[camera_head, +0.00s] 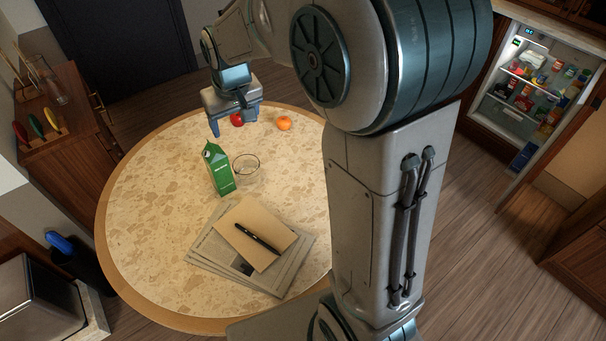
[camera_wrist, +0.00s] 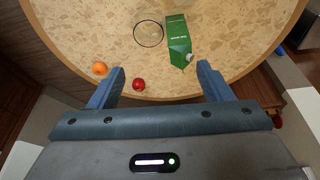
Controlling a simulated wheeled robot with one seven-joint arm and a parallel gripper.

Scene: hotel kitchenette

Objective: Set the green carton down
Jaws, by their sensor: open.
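A red fruit (camera_head: 237,119) and an orange (camera_head: 284,123) lie near the far table edge, close to my gripper. Newspapers (camera_head: 270,275), an envelope (camera_head: 243,222) and a pen (camera_head: 257,239) lie at the front. The table's left side is clear. An open fridge (camera_head: 528,85) stands at right.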

